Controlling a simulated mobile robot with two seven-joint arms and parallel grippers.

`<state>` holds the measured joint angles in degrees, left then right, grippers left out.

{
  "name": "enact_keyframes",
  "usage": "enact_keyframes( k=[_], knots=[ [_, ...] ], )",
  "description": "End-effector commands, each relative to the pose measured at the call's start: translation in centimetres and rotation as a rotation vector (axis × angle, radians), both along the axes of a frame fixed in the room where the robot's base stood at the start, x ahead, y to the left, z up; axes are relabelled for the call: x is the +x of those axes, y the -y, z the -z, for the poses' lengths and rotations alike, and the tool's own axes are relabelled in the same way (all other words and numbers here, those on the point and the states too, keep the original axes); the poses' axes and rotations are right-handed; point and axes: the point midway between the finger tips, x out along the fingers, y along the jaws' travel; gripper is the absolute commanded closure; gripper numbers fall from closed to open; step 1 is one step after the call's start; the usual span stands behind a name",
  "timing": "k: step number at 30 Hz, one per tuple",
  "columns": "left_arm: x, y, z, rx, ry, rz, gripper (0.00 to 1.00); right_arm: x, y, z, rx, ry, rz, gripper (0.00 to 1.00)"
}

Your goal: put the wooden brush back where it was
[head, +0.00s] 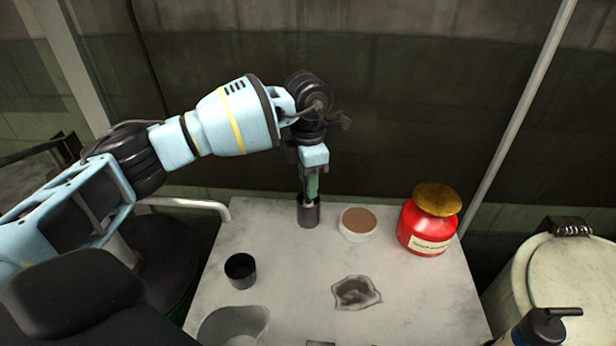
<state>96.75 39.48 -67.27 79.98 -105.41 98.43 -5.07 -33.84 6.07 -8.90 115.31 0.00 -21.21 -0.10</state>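My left gripper (310,193) points down at the back of the pale table (285,265). Its fingertips are at the top of a dark grey upright cylinder (308,215), which looks like a cup or holder. I cannot tell whether the fingers are around it, inside it or just above it, or whether they hold anything. I cannot make out a wooden brush; it may be hidden by the gripper or the cylinder. My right gripper is out of view.
A white bowl with brown contents (357,225) stands just right of the cylinder. A red jar (425,232) stands farther right. A black cup (240,271), a dark crumpled patch (357,292) and a grey scoop-like thing (232,327) are nearer. The table's middle is clear.

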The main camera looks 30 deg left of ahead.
Motion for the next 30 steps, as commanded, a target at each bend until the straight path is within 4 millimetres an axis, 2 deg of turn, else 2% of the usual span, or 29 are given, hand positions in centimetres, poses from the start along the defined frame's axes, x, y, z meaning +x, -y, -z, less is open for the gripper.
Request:
enact_keyframes(
  k=[11,16,24,30],
  knots=[
    [0.1,0.0,-0.7,-0.001,0.003,0.0,0.58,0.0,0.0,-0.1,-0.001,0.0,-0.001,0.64],
    [0.1,0.0,-3.1,-0.001,0.006,0.0,0.58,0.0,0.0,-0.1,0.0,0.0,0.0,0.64],
    [0.1,0.1,-8.5,-0.002,0.004,0.0,0.58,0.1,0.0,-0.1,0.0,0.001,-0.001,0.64],
    [0.1,0.0,-11.3,-0.001,0.002,0.0,0.58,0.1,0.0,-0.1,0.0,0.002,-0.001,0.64]
  ],
)
